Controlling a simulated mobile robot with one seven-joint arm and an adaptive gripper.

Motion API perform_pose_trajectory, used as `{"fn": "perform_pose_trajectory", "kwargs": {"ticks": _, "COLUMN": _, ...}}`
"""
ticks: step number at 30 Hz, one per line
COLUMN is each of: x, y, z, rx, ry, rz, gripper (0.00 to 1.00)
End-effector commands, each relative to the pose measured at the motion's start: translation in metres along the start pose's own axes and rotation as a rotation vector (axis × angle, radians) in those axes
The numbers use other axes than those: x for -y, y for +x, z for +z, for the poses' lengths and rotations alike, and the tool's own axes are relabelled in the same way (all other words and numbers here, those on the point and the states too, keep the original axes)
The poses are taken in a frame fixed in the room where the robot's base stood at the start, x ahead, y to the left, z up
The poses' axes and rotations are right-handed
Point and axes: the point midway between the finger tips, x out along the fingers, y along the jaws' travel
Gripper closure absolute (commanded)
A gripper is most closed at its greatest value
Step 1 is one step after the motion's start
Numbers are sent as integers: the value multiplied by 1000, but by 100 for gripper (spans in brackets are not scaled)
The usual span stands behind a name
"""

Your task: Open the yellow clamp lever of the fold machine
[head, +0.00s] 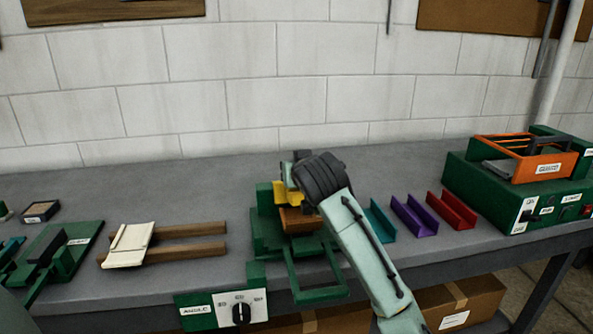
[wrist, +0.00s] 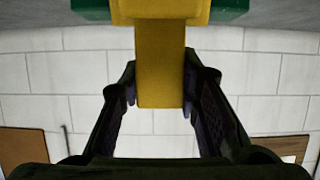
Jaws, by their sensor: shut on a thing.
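The green fold machine (head: 268,235) stands on the bench in the middle of the head view, partly hidden behind my arm. Its yellow clamp lever (head: 291,197) shows as a small yellow patch beside my gripper. In the wrist view the yellow lever (wrist: 160,75) hangs down from the top centre, with green machine parts at the top edge. My gripper (wrist: 160,96) has one dark finger on each side of the lever and is shut on it. In the head view my gripper (head: 292,170) is mostly hidden by my own wrist.
Teal (head: 380,222), purple (head: 414,215) and red (head: 452,209) channels lie right of the machine. A green unit with an orange frame (head: 545,168) stands at far right. A cream sheet on wooden rails (head: 190,230) lies left. A knob panel (head: 222,309) is at the front.

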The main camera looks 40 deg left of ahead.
Motion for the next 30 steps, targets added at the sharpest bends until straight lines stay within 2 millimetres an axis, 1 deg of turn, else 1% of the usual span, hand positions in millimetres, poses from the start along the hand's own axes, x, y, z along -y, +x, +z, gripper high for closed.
{"fn": "perform_pose_trajectory", "kwargs": {"ticks": 1, "x": 2, "y": 3, "z": -7, "rx": 43, "ry": -2, "rz": -1, "gripper": 100}}
{"fn": "perform_pose_trajectory", "kwargs": {"ticks": 5, "x": 2, "y": 12, "z": -16, "rx": 167, "ry": -2, "rz": -2, "gripper": 100}}
{"fn": "perform_pose_trajectory", "kwargs": {"ticks": 6, "x": 2, "y": 16, "z": -14, "rx": 170, "ry": 0, "rz": -3, "gripper": 100}}
{"fn": "perform_pose_trajectory", "kwargs": {"ticks": 14, "x": 1, "y": 38, "z": -30, "rx": 158, "ry": 1, "rz": -2, "gripper": 100}}
{"fn": "perform_pose_trajectory", "kwargs": {"ticks": 15, "x": 2, "y": 40, "z": -35, "rx": 199, "ry": -1, "rz": 0, "gripper": 100}}
{"fn": "perform_pose_trajectory", "kwargs": {"ticks": 19, "x": 2, "y": 51, "z": -37, "rx": 304, "ry": 0, "rz": 0, "gripper": 100}}
{"fn": "perform_pose_trajectory", "kwargs": {"ticks": 24, "x": 1, "y": 62, "z": -39, "rx": 292, "ry": 0, "rz": -1, "gripper": 100}}
{"fn": "perform_pose_trajectory", "kwargs": {"ticks": 30, "x": 0, "y": 71, "z": -41, "rx": 291, "ry": 0, "rz": 1, "gripper": 100}}
